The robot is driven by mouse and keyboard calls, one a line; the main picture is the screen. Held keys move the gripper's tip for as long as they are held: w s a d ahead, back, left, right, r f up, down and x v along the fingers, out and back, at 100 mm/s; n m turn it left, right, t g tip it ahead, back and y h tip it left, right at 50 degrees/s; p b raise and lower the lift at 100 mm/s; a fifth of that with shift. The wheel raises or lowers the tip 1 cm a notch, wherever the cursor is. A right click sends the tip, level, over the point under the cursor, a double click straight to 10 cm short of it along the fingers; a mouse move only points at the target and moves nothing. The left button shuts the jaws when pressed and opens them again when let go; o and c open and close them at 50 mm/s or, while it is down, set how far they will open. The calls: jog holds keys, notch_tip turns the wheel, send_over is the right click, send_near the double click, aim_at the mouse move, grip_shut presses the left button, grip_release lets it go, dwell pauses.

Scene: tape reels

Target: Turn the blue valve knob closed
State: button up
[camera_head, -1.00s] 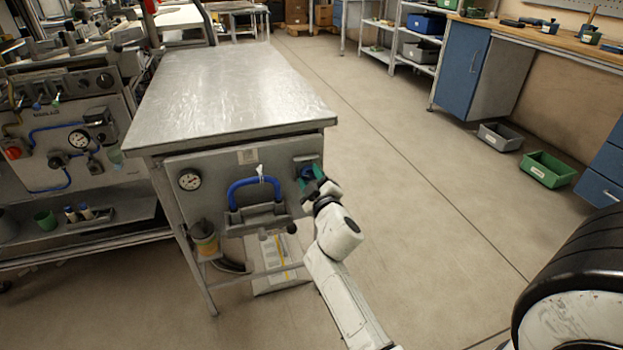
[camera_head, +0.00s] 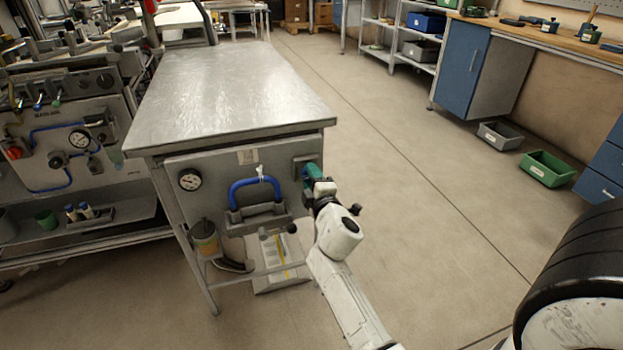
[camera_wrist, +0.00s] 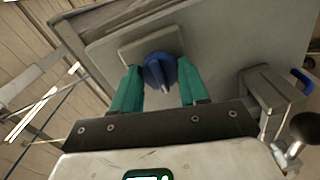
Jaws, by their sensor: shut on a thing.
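The blue valve knob (camera_wrist: 157,71) sits on a light square plate (camera_wrist: 136,50) on the grey front panel (camera_head: 222,172) under the metal-topped table. In the wrist view my gripper (camera_wrist: 160,70) has its two teal fingers on either side of the knob, shut on it. In the head view my gripper (camera_head: 313,174) is at the panel's right end and hides most of the knob.
A blue curved handle (camera_head: 250,184) and a grey block stand on the panel left of my gripper. A round gauge (camera_head: 190,180) is farther left. The metal tabletop (camera_head: 230,90) overhangs above.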

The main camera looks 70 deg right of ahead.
jog(key=shift+a, duration=0.1)
dwell(0.3)
jog(key=o, duration=1.1)
jog(key=shift+c, duration=0.2)
jog(key=b+v, duration=0.2)
jog(key=v, duration=0.8)
jog(key=shift+s+a, duration=0.25)
jog(key=shift+s, duration=0.05)
jog(key=shift+f, duration=0.1)
